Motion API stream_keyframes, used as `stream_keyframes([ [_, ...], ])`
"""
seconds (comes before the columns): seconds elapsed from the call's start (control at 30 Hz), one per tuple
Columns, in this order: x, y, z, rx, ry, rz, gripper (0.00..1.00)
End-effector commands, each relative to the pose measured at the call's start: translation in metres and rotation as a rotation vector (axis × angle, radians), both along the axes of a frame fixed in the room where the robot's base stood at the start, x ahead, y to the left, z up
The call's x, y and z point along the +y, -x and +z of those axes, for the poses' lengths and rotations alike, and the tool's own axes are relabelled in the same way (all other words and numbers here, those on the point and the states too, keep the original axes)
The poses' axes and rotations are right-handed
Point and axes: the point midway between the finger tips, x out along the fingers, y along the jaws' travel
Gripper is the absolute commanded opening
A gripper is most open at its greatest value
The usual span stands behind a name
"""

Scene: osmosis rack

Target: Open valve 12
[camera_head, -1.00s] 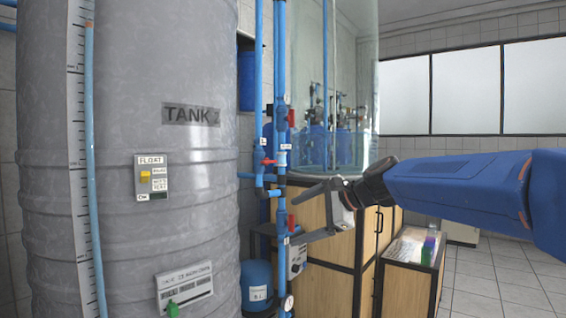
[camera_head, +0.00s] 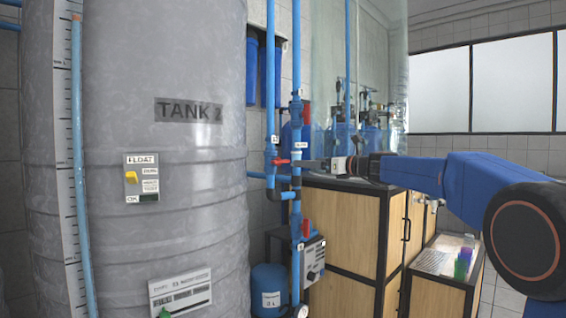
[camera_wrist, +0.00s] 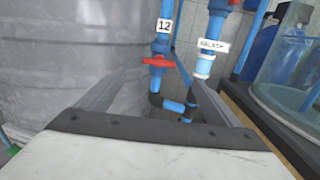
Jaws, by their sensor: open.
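Valve 12 has a red handle (camera_wrist: 159,62) on a vertical blue pipe, below a white label marked 12 (camera_wrist: 164,25). The handle lies crosswise to the pipe. In the head view the red handle (camera_head: 281,162) is right of the grey tank. My gripper (camera_head: 302,163) is at about the handle's height, just to its right in the picture, seen edge-on. In the wrist view my gripper's open fingers (camera_wrist: 170,78) spread to either side, with the handle showing between them. Nothing is held. I cannot tell whether the fingers touch the handle.
The large grey tank (camera_head: 150,75) stands close on the left. A second blue pipe (camera_head: 296,70) with a red handle (camera_head: 306,228) runs just right of valve 12. A wooden cabinet (camera_head: 345,235) stands behind, with a clear cylinder on it. Elbow fittings (camera_wrist: 180,106) lie below the valve.

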Motion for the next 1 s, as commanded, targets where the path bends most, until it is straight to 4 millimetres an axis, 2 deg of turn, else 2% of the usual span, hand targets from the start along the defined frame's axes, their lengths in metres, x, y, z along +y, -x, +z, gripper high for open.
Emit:
stream_keyframes([
  [0.63,0.091,-0.070,-0.002,-0.001,0.003,0.003,0.86],
  [1.0,0.120,-0.092,-0.001,-0.001,0.003,0.002,0.86],
])
